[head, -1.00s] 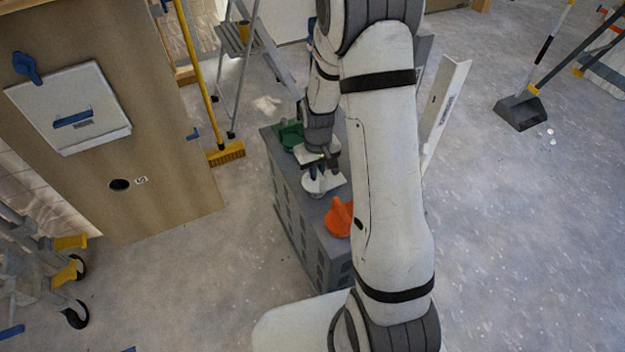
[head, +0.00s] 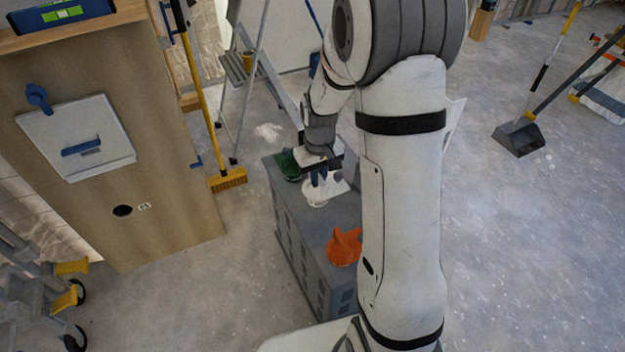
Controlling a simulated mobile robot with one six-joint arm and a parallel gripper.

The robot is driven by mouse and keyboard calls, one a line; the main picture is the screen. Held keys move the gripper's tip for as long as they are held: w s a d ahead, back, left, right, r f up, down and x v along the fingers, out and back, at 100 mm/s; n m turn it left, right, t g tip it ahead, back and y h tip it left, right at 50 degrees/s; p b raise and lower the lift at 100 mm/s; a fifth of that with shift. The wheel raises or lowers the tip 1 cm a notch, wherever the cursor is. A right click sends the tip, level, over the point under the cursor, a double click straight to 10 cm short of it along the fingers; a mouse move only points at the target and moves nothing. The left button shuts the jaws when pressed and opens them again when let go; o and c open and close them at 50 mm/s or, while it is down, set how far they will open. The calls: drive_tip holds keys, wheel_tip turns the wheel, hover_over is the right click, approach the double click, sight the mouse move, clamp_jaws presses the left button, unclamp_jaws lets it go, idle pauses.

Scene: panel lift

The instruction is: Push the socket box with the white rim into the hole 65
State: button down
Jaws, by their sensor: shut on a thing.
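The socket box with the white rim (head: 316,194) is at the top of the grey crate-like block (head: 309,240). My gripper (head: 320,172) is over it, pointing down, and is shut on it. My gripper partly hides the box, and I cannot tell whether the box still touches the block. The hole (head: 122,210) is a dark round opening low in the wooden panel (head: 170,200) at the left. A small label (head: 144,206) sits to its right; its print is too small to read surely.
A green socket box (head: 289,165) and an orange one (head: 344,247) stand on the block. A white hatch with a blue handle (head: 80,146) is above the hole. A yellow broom (head: 228,180) and a stepladder (head: 243,70) stand behind. Floor between block and panel is clear.

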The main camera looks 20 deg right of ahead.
wheel_tip(320, 180, up, 7)
drive_tip(key=p, duration=0.4)
drive_tip(key=shift+w+f, duration=0.1)
drive_tip(key=shift+w, duration=0.05)
drive_tip(key=w+a+f+m+b, duration=0.2)
drive_tip(key=w+f+b, duration=0.1)
drive_tip(key=w+f, duration=0.1)
drive_tip(key=r+p, duration=0.1)
drive_tip(key=p, duration=0.3)
drive_tip(key=s+r+p, duration=0.1)
drive_tip(key=p, duration=0.4)
drive_tip(key=s+r+p, duration=0.1)
drive_tip(key=p, duration=0.3)
drive_tip(key=shift+s+d+r+p, duration=0.1)
drive_tip(key=shift+d+p, duration=0.15)
drive_tip(key=shift+p, duration=0.1)
